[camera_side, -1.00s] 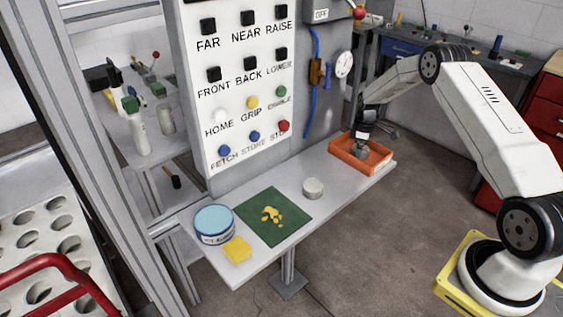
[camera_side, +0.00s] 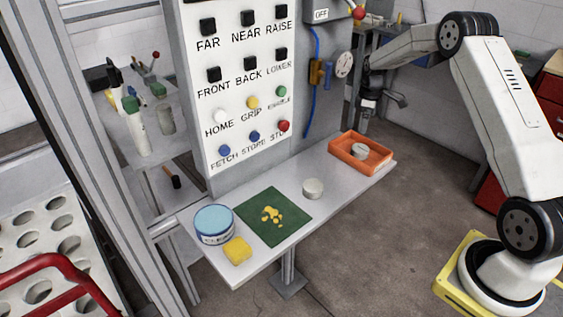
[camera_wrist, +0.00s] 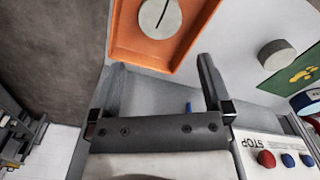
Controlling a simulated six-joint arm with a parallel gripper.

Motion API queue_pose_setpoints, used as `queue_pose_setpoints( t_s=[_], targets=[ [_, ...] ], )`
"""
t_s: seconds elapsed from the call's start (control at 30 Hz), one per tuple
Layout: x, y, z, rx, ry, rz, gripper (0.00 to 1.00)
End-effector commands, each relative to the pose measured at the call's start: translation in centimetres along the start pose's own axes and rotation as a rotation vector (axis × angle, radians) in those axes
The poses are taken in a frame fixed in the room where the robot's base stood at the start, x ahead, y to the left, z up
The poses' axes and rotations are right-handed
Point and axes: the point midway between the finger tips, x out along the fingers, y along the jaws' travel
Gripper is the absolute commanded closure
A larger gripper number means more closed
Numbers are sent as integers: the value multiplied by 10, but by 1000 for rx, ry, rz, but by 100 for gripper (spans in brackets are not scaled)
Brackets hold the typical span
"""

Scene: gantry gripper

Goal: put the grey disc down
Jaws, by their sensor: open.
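A grey disc (camera_side: 360,150) lies in the orange tray (camera_side: 345,154) at the right end of the shelf. In the wrist view the disc (camera_wrist: 160,18), with a dark line across its top, lies inside the tray (camera_wrist: 128,42). My gripper (camera_side: 380,118) is up behind the tray, apart from the disc. In the wrist view its two fingers (camera_wrist: 155,90) are spread wide with nothing between them. A second grey disc (camera_side: 313,188) sits on the bare shelf, left of the tray; it also shows in the wrist view (camera_wrist: 276,54).
A green mat (camera_side: 285,222) with yellow pieces, a blue-lidded tin (camera_side: 213,221) and a yellow sponge (camera_side: 237,251) occupy the shelf's left end. The button panel (camera_side: 238,100) rises behind.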

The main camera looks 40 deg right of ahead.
Motion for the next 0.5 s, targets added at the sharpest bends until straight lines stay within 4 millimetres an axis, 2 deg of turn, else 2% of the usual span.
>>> queue_pose_setpoints(
  t_s=[0.2,0.5],
  targets=[
    [-12,0,0,0,0,0,0],
    [-13,0,0,0,0,0,0]
  ],
)
